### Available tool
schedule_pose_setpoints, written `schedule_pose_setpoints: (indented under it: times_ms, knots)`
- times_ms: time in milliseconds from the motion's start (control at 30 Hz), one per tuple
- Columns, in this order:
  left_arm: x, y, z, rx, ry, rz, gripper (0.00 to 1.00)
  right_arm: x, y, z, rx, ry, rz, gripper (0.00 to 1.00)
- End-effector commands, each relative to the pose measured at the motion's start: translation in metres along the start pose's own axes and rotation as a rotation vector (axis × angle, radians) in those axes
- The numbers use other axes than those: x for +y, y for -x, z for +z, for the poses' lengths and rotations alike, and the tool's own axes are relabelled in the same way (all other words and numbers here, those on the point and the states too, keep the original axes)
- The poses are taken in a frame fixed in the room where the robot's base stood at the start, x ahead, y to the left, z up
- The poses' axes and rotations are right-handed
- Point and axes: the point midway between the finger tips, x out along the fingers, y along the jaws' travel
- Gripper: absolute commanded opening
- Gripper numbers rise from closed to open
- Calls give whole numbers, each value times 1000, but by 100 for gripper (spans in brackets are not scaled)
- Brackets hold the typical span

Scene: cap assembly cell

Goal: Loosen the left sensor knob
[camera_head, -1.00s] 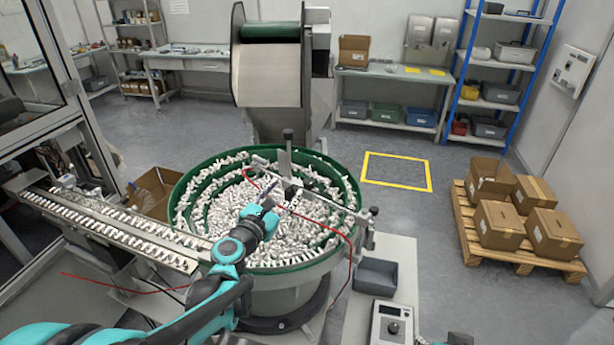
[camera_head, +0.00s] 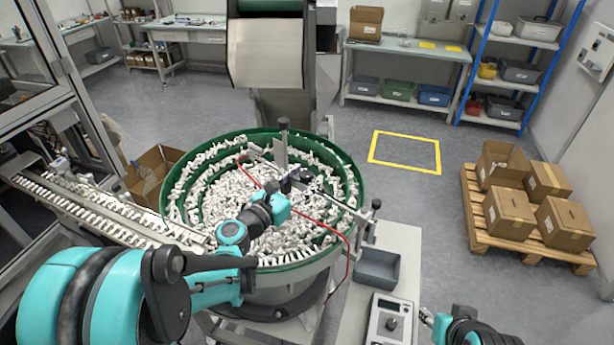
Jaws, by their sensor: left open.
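The green feeder bowl (camera_head: 178,180) is full of small white caps. A metal sensor bar (camera_head: 335,200) with a red cable crosses above it. A dark-topped upright post (camera_head: 284,150) stands on the bar, and a black knob (camera_head: 376,203) sits at its right end. My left gripper (camera_head: 292,184) is above the bowl, close to the bar just below the post. It is open. A small dark part shows by its fingertips; I cannot tell whether it is the left sensor knob or whether they touch. My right gripper (camera_head: 427,317) is at the lower right, away from the bowl; its finger opening is unclear.
A linear track (camera_head: 100,208) of caps runs left from the bowl. A grey bin (camera_head: 377,268) and a control box (camera_head: 391,320) stand to the right. A hopper (camera_head: 265,55) rises behind. Cartons (camera_head: 510,215) sit on a pallet (camera_head: 475,225). A yellow floor square (camera_head: 405,152) is empty.

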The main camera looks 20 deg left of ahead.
Motion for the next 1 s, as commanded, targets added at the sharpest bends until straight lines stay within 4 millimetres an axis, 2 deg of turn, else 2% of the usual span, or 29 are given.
schedule_pose_setpoints:
  times_ms: [133, 400, 600, 1000]
  knots:
    - [0, -11, 0, 0, 0, 0, 52, 0, -1, 1, 0, 0, 0, 40]
    - [0, -13, 0, 0, -1, 1, 52, 0, -1, 1, 0, 0, 0, 40]
    - [0, -12, 0, 0, 0, 1, 1, 0, -1, 1, 0, 0, 0, 40]
    - [-1, -12, 0, 0, -1, 49, 1, 0, -2, 1, 0, 0, 0, 40]
